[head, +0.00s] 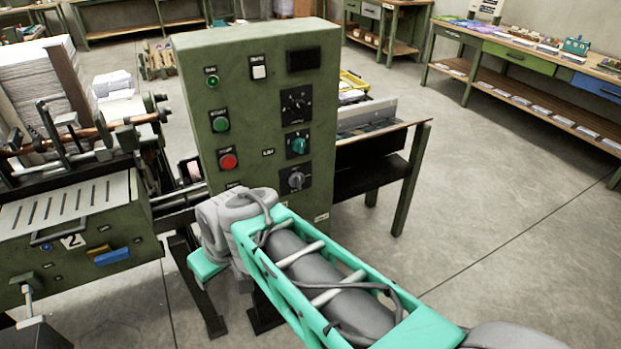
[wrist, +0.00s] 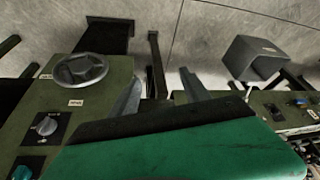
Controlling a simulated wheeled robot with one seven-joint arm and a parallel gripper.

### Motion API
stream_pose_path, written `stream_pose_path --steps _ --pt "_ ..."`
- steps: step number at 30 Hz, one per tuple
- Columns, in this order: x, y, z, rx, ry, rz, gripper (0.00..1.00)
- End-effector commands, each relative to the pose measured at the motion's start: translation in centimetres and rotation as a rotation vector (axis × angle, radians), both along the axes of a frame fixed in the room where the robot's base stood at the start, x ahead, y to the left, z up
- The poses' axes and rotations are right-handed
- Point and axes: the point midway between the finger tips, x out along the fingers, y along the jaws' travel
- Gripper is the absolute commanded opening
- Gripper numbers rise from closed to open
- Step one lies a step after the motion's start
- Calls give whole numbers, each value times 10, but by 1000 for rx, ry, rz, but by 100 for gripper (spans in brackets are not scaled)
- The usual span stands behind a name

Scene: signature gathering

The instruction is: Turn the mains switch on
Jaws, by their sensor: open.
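The green control cabinet (head: 255,110) stands in the middle of the head view, and its face also shows in the wrist view (wrist: 110,75). A round grey rotary handle (wrist: 82,68) with a small label sits on it; my wrist seems to hide this handle in the head view. A smaller grey knob (head: 295,180) and a teal knob (head: 297,144) sit at the panel's right. The labels are too small to read, so which control is the mains switch is unclear. My gripper (wrist: 160,90) is open and empty, its fingers apart, to the right of the round handle in the wrist view.
The panel also has a green button (head: 221,122), a red button (head: 228,160) and a rocker switch (head: 258,68). A machine with paper stacks (head: 45,90) stands close at the left. A side table (head: 385,150) is behind the cabinet. The floor at right is clear.

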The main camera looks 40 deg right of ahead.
Motion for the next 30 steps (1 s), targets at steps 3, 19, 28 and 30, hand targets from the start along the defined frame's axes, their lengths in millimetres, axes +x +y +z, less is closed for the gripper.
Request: stream_pose_path --steps 3,19,28,30 --pt "60 -51 -59 47 -214 12 65" --pt "63 -331 -41 -145 -1161 -342 65" --pt "116 -343 -38 -141 -1162 -337 65" --pt "125 -346 -38 -142 -1160 -338 65"
